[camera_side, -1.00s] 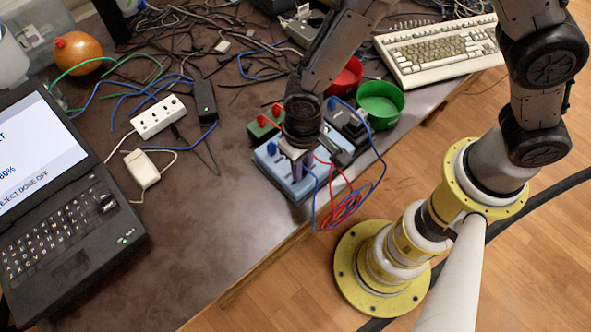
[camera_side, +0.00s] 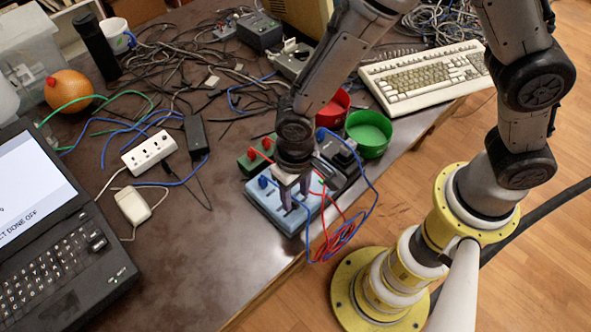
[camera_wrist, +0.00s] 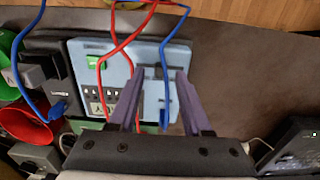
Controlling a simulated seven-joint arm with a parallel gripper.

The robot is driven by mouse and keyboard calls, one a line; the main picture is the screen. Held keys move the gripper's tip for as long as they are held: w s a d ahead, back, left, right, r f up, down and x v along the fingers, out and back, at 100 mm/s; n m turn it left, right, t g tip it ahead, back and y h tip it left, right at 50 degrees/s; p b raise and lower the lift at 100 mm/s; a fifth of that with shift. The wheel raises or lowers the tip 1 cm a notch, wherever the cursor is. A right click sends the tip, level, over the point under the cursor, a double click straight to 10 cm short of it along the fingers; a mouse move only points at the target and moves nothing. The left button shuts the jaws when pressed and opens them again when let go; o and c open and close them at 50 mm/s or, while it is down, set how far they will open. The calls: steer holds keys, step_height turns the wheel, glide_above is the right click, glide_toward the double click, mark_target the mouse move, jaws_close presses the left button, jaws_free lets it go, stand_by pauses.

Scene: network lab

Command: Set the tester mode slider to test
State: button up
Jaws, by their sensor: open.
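The light-blue tester (camera_side: 262,203) lies near the table's front edge. A raised part with a dark slot lies between my fingers there; I cannot make out the slider's setting. My gripper (camera_side: 290,205) points down over the tester's right part. In the wrist view, my gripper (camera_wrist: 159,73) is open, with one finger on each side of that part. A blue cable (camera_wrist: 166,60) runs between the fingers in the picture. Contact cannot be told.
Red and blue leads (camera_side: 335,238) loop over the table edge beside the tester. A green block (camera_side: 250,163), a dark device (camera_side: 340,150), and red and green (camera_side: 369,134) bowls stand close behind.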

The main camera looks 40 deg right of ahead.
mark_target(296, 202)
step_height(296, 202, up, 12)
stand_by(0.4)
steer(key=w+d+r+m+t+y, duration=0.1)
steer(key=d+r+m+t, duration=0.3)
steer(key=d+r, duration=0.95)
steer(key=s+d+f+n+t+h, duration=0.1)
steer(key=s+d+n, duration=0.3)
steer(key=s+d, duration=0.6)
steer(key=shift+s+f+t, duration=0.15)
steer(key=shift+s+t, duration=0.15)
steer(key=shift+s, duration=0.45)
stand_by(1.0)
